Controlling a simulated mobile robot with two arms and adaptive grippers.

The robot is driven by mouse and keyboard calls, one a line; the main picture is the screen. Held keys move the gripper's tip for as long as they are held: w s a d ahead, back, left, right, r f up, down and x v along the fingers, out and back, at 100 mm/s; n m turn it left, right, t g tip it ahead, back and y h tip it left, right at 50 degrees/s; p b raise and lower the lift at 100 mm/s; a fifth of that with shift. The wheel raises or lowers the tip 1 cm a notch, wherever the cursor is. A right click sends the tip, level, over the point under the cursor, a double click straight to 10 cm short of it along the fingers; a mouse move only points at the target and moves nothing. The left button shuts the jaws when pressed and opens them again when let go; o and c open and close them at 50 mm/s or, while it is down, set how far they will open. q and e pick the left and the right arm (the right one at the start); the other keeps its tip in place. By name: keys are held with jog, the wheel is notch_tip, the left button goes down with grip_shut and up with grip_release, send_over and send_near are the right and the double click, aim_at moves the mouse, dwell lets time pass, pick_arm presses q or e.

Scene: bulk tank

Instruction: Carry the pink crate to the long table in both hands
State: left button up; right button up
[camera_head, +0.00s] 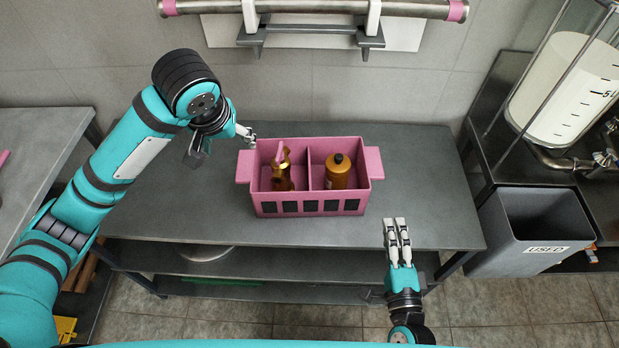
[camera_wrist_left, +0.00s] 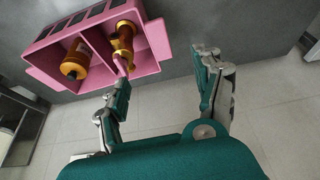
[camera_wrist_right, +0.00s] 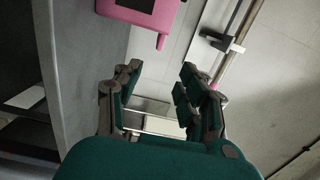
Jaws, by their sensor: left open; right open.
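The pink crate (camera_head: 310,207) stands upright on a grey table (camera_head: 420,185), with a tab handle at each end. A divider splits it into two compartments. The left one holds an amber bottle (camera_head: 282,172) with a pink spout; the right one holds an orange bottle (camera_head: 337,171) with a dark cap. My left gripper (camera_head: 247,134) is open behind the crate's left handle, apart from it; the crate shows in the left wrist view (camera_wrist_left: 150,67). My right gripper (camera_head: 396,226) is open at the table's front edge, right of and nearer than the crate; the right wrist view shows a crate corner (camera_wrist_right: 143,15).
Another grey table (camera_head: 30,150) stands at the left. A grey bin labelled USED (camera_head: 500,240) and a white tank (camera_head: 565,90) are at the right. A rail (camera_head: 320,8) runs along the back wall. The table is clear on both sides of the crate.

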aim_at(245, 165)
pick_arm(q)
jog(key=shift+f, duration=0.1)
pick_arm(e)
jog(key=shift+w, duration=0.1)
pick_arm(q)
jog(key=x, duration=1.7)
jog(key=shift+w+d+f, duration=0.1)
jog(key=shift+d, duration=0.05)
pick_arm(e)
jog(key=w, duration=1.1)
jog(key=w+a, duration=0.1)
jog(key=w, duration=0.5)
jog(key=shift+w, duration=0.15)
pick_arm(q)
jog(key=shift+c, duration=0.4)
pick_arm(e)
jog(key=shift+c, duration=0.5)
pick_arm(q)
jog(key=c, duration=0.7)
pick_arm(e)
jog(key=c, duration=0.7)
pick_arm(q)
grip_shut()
pick_arm(e)
grip_shut()
